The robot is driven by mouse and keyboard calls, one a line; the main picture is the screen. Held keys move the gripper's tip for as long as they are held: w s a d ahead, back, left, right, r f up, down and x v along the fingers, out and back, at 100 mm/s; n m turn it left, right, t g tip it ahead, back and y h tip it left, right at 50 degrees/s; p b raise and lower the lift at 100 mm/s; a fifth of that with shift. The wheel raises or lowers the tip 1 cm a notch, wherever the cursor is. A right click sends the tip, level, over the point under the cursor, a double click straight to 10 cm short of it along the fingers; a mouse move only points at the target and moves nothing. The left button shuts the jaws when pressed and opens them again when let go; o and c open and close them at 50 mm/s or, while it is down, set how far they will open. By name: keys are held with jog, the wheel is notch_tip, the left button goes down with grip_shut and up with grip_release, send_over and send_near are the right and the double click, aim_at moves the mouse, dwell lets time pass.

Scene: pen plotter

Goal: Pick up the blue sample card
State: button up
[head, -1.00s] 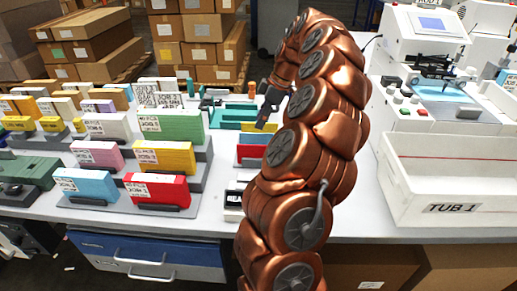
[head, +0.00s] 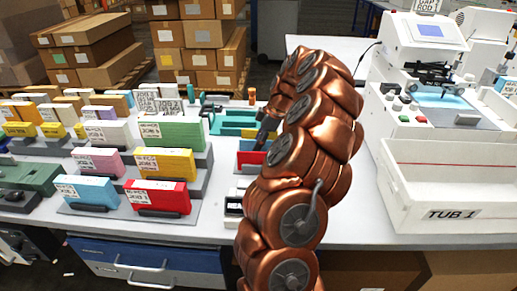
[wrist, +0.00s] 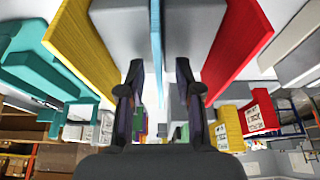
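The blue sample card (wrist: 157,35) shows edge-on in the wrist view, a thin upright strip between a yellow card (wrist: 85,45) on the left and a red card (wrist: 238,48) on the right. My gripper (wrist: 158,75) is open. Its two fingers stand apart on either side of the blue card's line, with gaps visible on both sides. In the head view the blue card (head: 248,145) stands in a small rack right of the big card stand, and my gripper (head: 268,131) is low over it, partly hidden by my arm.
Stepped racks of coloured cards, including a red one (head: 157,196) and a light blue one (head: 88,190), fill the left of the table. A white tub (head: 445,200) and the plotter (head: 428,75) stand at the right. Teal holders (head: 232,117) lie behind the small rack.

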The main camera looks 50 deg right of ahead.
jog(key=shift+a+f, duration=0.1)
jog(key=shift+f, duration=0.2)
jog(key=shift+f+b, duration=0.2)
jog(key=shift+b, duration=0.3)
dwell(0.4)
grip_shut()
dwell(0.4)
